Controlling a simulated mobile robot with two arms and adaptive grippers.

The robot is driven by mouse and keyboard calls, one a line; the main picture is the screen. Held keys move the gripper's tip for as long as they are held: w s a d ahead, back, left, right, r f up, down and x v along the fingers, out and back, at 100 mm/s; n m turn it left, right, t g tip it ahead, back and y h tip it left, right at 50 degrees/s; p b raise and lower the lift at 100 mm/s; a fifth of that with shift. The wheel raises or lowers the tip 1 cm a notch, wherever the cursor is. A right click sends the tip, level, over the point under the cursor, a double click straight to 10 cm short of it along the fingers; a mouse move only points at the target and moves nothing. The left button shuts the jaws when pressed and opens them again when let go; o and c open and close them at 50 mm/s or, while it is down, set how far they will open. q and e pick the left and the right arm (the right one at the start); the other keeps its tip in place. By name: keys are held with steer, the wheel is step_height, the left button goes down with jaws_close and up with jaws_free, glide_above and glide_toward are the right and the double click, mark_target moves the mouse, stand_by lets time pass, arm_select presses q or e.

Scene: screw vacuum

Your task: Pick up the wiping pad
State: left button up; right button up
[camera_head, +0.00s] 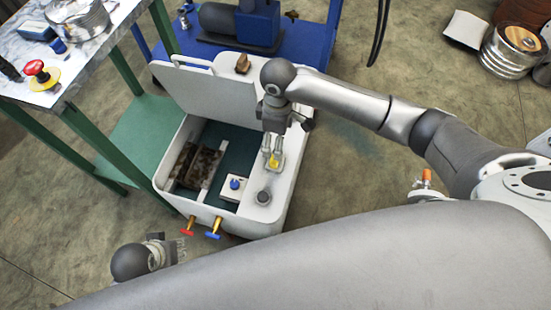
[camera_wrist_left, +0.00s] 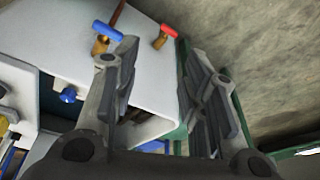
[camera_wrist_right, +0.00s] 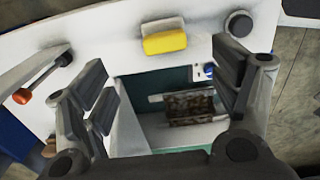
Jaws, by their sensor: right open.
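A small block with a yellow face and a pale grey part, which looks like the wiping pad (camera_head: 274,162), lies on the right rim of the open white machine (camera_head: 271,205). In the right wrist view the pad (camera_wrist_right: 165,43) is beyond the fingertips, between their lines. My right gripper (camera_head: 272,147) is open and empty, pointing down close over the pad; the head view does not show whether they touch. My left gripper (camera_head: 176,249) is open and empty, low at the machine's front left corner, away from the pad. The left wrist view shows its spread fingers (camera_wrist_left: 160,95).
The machine's lid (camera_head: 200,92) stands open. Inside is a rusty brown block (camera_head: 198,166). A red valve (camera_head: 188,226) and a blue valve (camera_head: 214,228) stick out in front. A dark round knob (camera_head: 263,197) is on the rim. A green-legged table (camera_head: 60,95) stands left.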

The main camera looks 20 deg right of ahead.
step_height(320, 180, down, 4)
steer(key=shift+f+b, duration=0.25)
steer(key=shift+b, duration=0.45)
steer(key=shift+f, duration=0.4)
steer(key=shift+a+f, duration=0.1)
steer(key=shift+f, duration=0.25)
steer(key=f+b, duration=0.1)
steer(key=f, duration=0.1)
steer(key=f+b, duration=0.1)
steer(key=f, duration=0.1)
steer(key=shift+s+a+f, duration=0.1)
steer(key=shift+a+f, duration=0.1)
steer(key=shift+f, duration=0.1)
arm_select(q)
steer(key=v, duration=0.5)
steer(key=shift+a+r, duration=0.15)
steer(key=shift+r, duration=0.1)
arm_select(e)
steer(key=shift+c, duration=0.3)
steer(key=c, duration=1)
steer(key=shift+c, duration=0.2)
arm_select(q)
steer(key=shift+r, duration=0.1)
arm_select(e)
steer(key=shift+r, duration=0.2)
